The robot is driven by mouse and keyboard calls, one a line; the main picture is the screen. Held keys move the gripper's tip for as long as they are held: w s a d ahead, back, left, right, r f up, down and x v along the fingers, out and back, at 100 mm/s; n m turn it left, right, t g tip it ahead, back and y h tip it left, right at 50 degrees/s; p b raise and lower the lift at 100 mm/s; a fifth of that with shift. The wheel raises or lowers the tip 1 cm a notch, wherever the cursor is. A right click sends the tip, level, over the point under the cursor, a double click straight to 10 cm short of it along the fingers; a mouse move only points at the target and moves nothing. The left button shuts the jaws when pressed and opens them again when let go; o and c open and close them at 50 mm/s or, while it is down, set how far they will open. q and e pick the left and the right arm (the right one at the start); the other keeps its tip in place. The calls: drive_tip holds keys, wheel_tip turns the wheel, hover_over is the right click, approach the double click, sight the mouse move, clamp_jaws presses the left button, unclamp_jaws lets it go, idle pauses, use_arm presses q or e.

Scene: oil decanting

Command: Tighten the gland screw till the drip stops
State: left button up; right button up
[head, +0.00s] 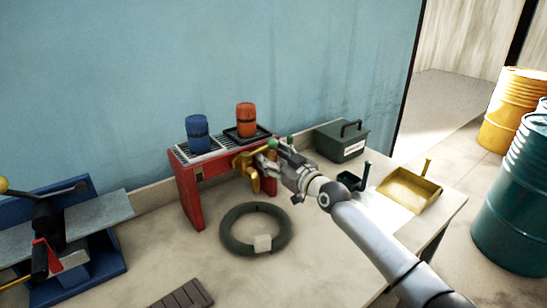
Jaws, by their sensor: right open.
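A brass-yellow tap (246,164) sits at the right end of a red stand (189,194). My right gripper (266,160) reaches in from the lower right, its fingers open right beside the tap and partly covering it. I cannot tell whether the fingers touch it. The gland screw cannot be made out; the gripper hides much of that area. No drip can be seen at this size. My left gripper is out of view.
A blue container (198,133) and an orange container (246,119) stand on the red stand. A black ring (236,241) lies on the table. A green box (342,143) and yellow pan (408,189) are right; a blue machine (95,275) is left. Drums (512,205) stand beyond the table.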

drive_tip(key=c, duration=1)
drive_tip(key=shift+m+b, duration=0.35)
drive_tip(key=shift+m, duration=0.35)
drive_tip(key=o, duration=1)
drive_tip(key=v, duration=1.2)
